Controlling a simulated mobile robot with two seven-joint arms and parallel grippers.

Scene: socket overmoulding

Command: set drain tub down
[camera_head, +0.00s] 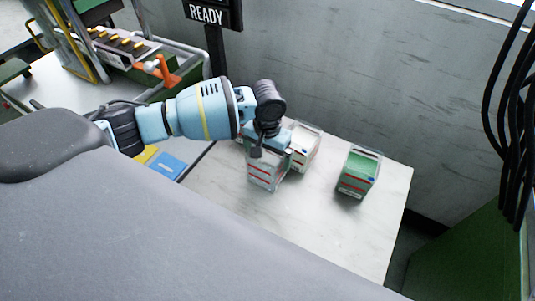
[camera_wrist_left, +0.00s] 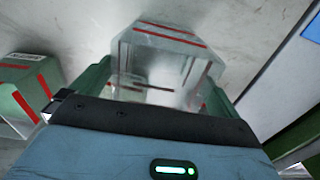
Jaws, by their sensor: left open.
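A clear tub with red stripes (camera_head: 265,174), which I take to be the drain tub, stands on the pale table below my left gripper (camera_head: 270,150). In the left wrist view the tub (camera_wrist_left: 165,38) lies between the two green fingers of the gripper (camera_wrist_left: 158,88). The fingers are open on either side of it, and I cannot tell whether either still touches. The tub's base looks level on the table top, though part of its upper rim is hidden by the gripper. My right gripper is out of view.
A tub with pale contents (camera_head: 304,152) stands close behind the clear one. A tub with green contents (camera_head: 359,173) stands apart at the right. The table (camera_head: 345,225) is bare in front. Yellow and blue pieces (camera_head: 168,166) lie left; a READY sign (camera_head: 207,14) stands behind.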

